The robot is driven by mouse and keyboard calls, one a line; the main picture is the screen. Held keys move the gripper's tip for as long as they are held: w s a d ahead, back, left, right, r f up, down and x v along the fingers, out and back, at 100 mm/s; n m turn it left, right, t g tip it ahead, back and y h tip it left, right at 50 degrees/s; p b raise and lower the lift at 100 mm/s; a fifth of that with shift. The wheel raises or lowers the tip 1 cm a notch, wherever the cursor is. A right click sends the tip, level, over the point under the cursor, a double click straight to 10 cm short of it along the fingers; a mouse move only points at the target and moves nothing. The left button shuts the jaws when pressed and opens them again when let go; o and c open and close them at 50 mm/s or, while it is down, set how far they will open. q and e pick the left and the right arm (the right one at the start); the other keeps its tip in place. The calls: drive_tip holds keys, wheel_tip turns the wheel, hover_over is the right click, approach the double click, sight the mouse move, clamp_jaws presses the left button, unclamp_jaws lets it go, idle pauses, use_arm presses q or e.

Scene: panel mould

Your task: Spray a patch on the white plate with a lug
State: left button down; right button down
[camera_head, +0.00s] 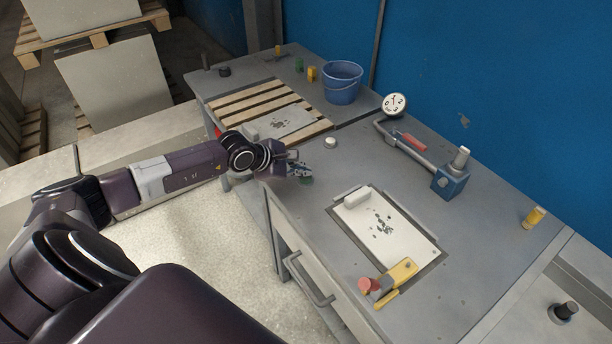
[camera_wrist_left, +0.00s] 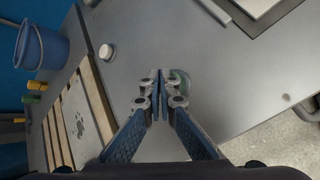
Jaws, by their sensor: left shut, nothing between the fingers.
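The white plate with a lug (camera_head: 407,237) lies in a dark-edged recess on the grey bench, with dark green specks near its middle and the pale lug (camera_head: 354,199) at its far left end. A second, greyer speckled plate (camera_head: 292,118) with a pale block beside it lies on a wooden slat pallet. My left gripper (camera_head: 301,170) is shut and empty above the bench's left edge, left of the white plate. A green round thing (camera_wrist_left: 183,82) shows just behind its fingertips; I cannot tell whether they touch. My right gripper is out of view.
A yellow tool with a red knob (camera_head: 390,284) lies at the plate's near edge. A blue clamp (camera_head: 451,180), dial (camera_head: 395,105), white puck (camera_head: 329,142) and blue bucket (camera_head: 342,84) stand farther back. The bench between gripper and plate is clear.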

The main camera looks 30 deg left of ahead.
sight(304, 179)
use_arm(q)
drive_tip(key=shift+r, duration=0.1)
drive_tip(key=shift+r+p, duration=1.45)
drive_tip(key=shift+r, duration=1.55)
drive_tip(key=shift+d+f, duration=0.1)
